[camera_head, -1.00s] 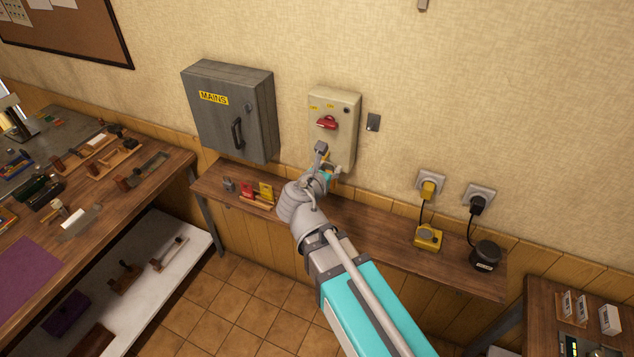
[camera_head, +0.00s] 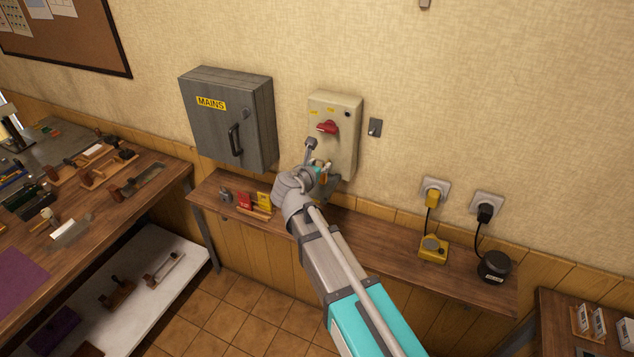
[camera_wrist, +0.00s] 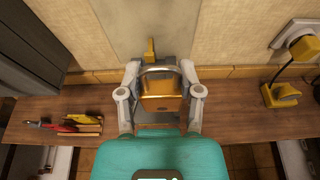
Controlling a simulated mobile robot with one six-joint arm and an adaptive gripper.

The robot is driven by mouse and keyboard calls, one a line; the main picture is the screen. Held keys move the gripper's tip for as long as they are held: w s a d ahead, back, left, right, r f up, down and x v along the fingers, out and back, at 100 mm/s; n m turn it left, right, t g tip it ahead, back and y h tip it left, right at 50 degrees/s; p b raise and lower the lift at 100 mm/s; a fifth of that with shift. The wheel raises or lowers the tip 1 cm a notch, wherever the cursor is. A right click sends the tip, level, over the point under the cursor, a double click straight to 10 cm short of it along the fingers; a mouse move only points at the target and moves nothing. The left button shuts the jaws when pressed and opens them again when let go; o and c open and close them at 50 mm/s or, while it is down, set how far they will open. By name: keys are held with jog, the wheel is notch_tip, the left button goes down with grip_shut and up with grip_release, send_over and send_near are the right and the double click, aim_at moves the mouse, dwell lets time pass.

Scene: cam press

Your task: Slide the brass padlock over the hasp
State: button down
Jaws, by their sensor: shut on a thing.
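The brass padlock (camera_wrist: 162,94) is upright between the fingers of my gripper (camera_wrist: 160,80), which is shut on its sides. Its grey shackle (camera_wrist: 158,69) is on top. A narrow yellow tab (camera_wrist: 150,50), perhaps the hasp, stands just beyond the shackle in the wrist view. I cannot tell whether they touch. In the head view my gripper (camera_head: 318,170) is at the lower part of the cream switch box (camera_head: 345,112) with the red handle (camera_head: 327,128). There the arm mostly hides the padlock and the hasp.
A grey MAINS cabinet (camera_head: 225,120) is on the wall to the left. Below runs a narrow wooden shelf (camera_head: 380,238) with red and yellow items (camera_head: 254,200) at left. A yellow plug (camera_head: 432,198) and a black plug (camera_head: 484,212) with cords are at right.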

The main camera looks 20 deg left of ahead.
jog(key=shift+w+a+f+b, duration=0.3)
jog(key=shift+w+f+b, duration=0.2)
jog(key=shift+f, duration=0.15)
jog(key=shift+w+a+f+b, duration=0.3)
jog(key=shift+w+f+b, duration=0.2)
jog(key=shift+f, duration=0.15)
jog(key=shift+w+a+f+b, duration=0.25)
jog(key=shift+w+f+b, duration=0.15)
jog(key=shift+f+b, duration=0.3)
jog(key=shift+s+f+b, duration=0.1)
jog(key=shift+f+b, duration=0.95)
jog(key=shift+f, duration=0.05)
jog(key=shift+f, duration=0.15)
jog(key=shift+c, duration=1.3)
grip_release()
jog(key=shift+d, duration=0.1)
jog(key=p+v, duration=0.3)
jog(key=v, duration=1)
jog(key=shift+s+a, duration=0.25)
jog(key=shift+s, duration=0.15)
